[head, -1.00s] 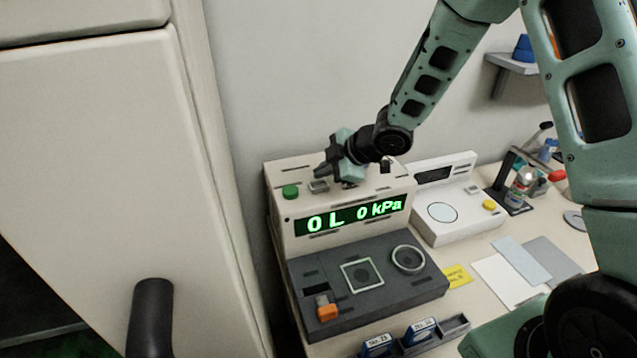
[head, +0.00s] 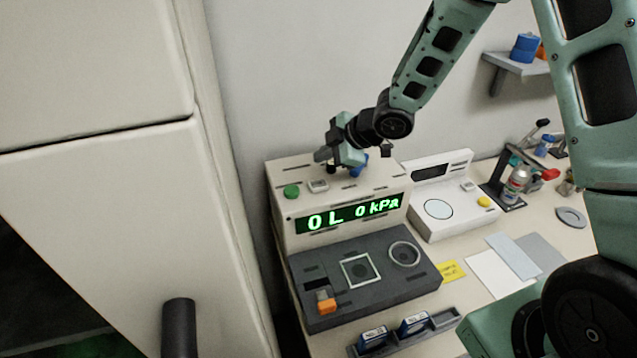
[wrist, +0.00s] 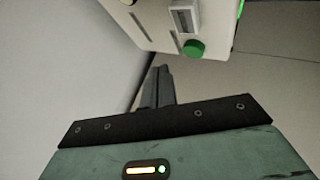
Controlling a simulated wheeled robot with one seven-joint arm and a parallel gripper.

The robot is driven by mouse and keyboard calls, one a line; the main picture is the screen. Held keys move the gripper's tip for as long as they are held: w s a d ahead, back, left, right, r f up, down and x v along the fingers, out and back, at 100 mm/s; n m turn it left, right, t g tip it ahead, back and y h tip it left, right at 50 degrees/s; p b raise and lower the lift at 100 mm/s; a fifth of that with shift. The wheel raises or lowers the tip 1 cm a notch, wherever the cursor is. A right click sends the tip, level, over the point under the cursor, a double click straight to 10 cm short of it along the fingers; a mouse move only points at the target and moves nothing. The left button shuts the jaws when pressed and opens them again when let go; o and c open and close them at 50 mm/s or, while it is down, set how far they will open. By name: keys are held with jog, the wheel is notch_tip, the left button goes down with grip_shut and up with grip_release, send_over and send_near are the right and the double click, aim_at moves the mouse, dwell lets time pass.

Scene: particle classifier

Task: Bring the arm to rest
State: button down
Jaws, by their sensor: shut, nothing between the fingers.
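My arm (head: 420,75) reaches in from the upper right of the head view. My gripper (head: 322,154) is over the top of the cream particle classifier (head: 285,222), near its back left. The machine's green display (head: 348,214) reads "0 L 0 kPa". In the wrist view my gripper's fingers (wrist: 158,75) are together and hold nothing. The classifier's green button (wrist: 193,48) and a grey switch (wrist: 183,17) show beyond the fingertips. The green button also shows in the head view (head: 291,192), below and left of the gripper.
A dark panel (head: 415,289) with an orange part (head: 326,303) lies before the machine. A white scale (head: 455,215) stands to its right. A rack (head: 440,322) holds blue-labelled boxes in front. A beige cabinet (head: 110,210) with a dark handle (head: 179,328) fills the left.

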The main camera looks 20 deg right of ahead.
dwell(0.3)
jog(key=shift+s+a, duration=0.2)
jog(key=shift+a, duration=0.1)
jog(key=s+a+m+g+h+b, duration=0.2)
jog(key=s+m, duration=0.1)
jog(key=s, duration=0.8)
jog(key=s+a+m+g+h+b, duration=0.1)
jog(key=s+a+m+g+b, duration=0.1)
jog(key=s, duration=1)
jog(key=s+a+r+m+g+h+b, duration=0.1)
jog(key=s+m+b, duration=0.3)
jog(key=s, duration=0.7)
jog(key=shift+s+a+m+g+h, duration=0.3)
jog(key=shift+s+a+g+h, duration=0.1)
jog(key=shift+a+g+h, duration=0.45)
jog(key=shift+r, duration=0.1)
